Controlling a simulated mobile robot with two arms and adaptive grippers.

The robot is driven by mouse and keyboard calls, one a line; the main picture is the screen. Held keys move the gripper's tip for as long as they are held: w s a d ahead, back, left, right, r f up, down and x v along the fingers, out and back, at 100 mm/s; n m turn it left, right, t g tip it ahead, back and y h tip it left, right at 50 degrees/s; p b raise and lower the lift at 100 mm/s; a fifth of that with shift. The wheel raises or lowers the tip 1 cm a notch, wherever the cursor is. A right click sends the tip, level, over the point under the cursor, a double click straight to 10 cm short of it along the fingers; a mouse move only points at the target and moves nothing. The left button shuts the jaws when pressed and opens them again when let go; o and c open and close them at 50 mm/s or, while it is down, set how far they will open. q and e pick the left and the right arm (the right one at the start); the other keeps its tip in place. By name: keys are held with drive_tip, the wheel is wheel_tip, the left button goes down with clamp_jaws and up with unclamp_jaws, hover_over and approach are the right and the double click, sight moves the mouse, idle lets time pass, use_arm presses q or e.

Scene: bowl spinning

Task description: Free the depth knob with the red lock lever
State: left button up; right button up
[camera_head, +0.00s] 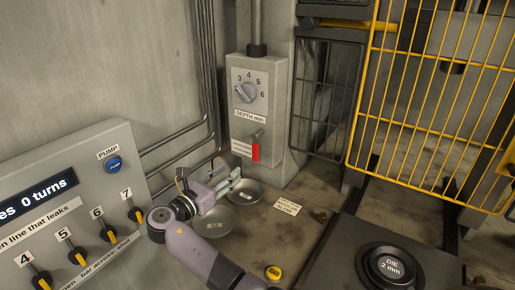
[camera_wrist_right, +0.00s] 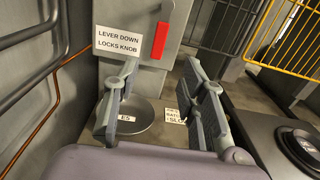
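The red lock lever (camera_head: 255,151) hangs down from its pivot on the grey box on the wall. It also shows in the right wrist view (camera_wrist_right: 160,41), beside a label reading "LEVER DOWN LOCKS KNOB". The round grey depth knob (camera_head: 246,91) sits above it inside a numbered dial. My right gripper (camera_head: 230,182) is below and slightly left of the lever, apart from it, over the metal dishes. In the right wrist view its fingers (camera_wrist_right: 160,78) are spread and empty, with the lever beyond the gap. My left gripper is not in view.
Metal dishes (camera_head: 215,224) lie on the bench under my right gripper. A panel (camera_head: 90,150) with several yellow-and-black switches stands at left. A yellow wire guard (camera_head: 432,110) is at right, with a black die (camera_head: 390,264) below. Pipes run along the wall left of the box.

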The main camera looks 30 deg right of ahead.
drive_tip(key=p, duration=0.2)
approach(254, 151)
drive_tip(key=d, duration=0.1)
drive_tip(key=p+x, duration=0.1)
drive_tip(key=x, duration=0.8)
drive_tip(key=shift+w, duration=0.2)
drive_tip(key=shift+w+d, duration=0.15)
drive_tip(key=shift+d, duration=0.15)
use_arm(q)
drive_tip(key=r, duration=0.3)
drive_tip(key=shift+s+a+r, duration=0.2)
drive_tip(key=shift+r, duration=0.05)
use_arm(e)
drive_tip(key=shift+c, duration=0.2)
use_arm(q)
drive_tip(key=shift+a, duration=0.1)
use_arm(e)
clamp_jaws()
